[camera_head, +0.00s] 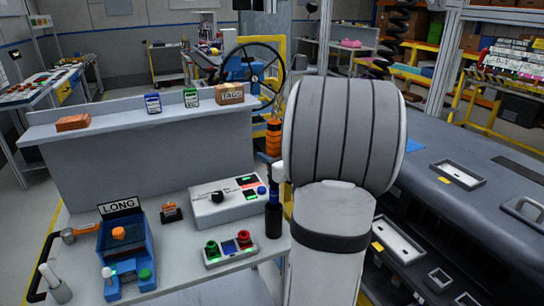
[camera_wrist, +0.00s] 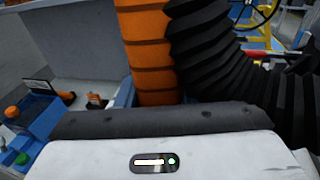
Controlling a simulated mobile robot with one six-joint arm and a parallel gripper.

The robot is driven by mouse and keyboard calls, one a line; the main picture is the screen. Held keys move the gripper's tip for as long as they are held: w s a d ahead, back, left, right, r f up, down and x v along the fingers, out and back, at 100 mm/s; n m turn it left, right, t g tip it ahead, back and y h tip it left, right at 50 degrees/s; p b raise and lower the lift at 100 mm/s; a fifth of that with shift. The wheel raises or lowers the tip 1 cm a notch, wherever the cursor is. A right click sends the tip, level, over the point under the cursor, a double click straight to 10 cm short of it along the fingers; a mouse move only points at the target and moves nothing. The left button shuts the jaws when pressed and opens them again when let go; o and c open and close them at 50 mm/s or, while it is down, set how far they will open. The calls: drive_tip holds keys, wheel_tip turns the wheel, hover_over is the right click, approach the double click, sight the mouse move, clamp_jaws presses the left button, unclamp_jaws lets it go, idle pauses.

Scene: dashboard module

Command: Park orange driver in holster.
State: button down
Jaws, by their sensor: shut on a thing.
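The orange driver (camera_head: 273,138) stands roughly upright beside my arm, with a ribbed orange upper part. A blue and a black section show below it, in front of the bench's right end. In the wrist view its orange ribbed body (camera_wrist: 148,50) rises just beyond my gripper. My gripper (camera_head: 279,172) is shut on the driver; my pale arm hides most of it, and the fingertips are not clear. An orange ring-like fitting (camera_head: 70,236) sits at the bench's left edge. I cannot tell whether it is the holster.
On the bench are a blue fixture (camera_head: 125,262) marked LONG, a small orange-and-black item (camera_head: 171,211), a white knob panel (camera_head: 228,202) and a button box (camera_head: 230,250). A raised ledge (camera_head: 110,122) runs behind. A dark dashboard module (camera_head: 450,210) lies right. Black bellows (camera_wrist: 215,60) adjoin the driver.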

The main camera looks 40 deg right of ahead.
sight(277, 195)
drive_tip(key=shift+f+b, duration=5.45)
drive_tip(key=shift+f, duration=0.6)
drive_tip(key=shift+f+b, duration=0.1)
drive_tip(key=shift+b, duration=0.25)
drive_tip(key=c, duration=0.9)
unclamp_jaws()
drive_tip(key=s, duration=0.7)
drive_tip(key=shift+s+a+r, duration=0.1)
drive_tip(key=shift+s+r, duration=0.2)
drive_tip(key=shift+s, duration=0.05)
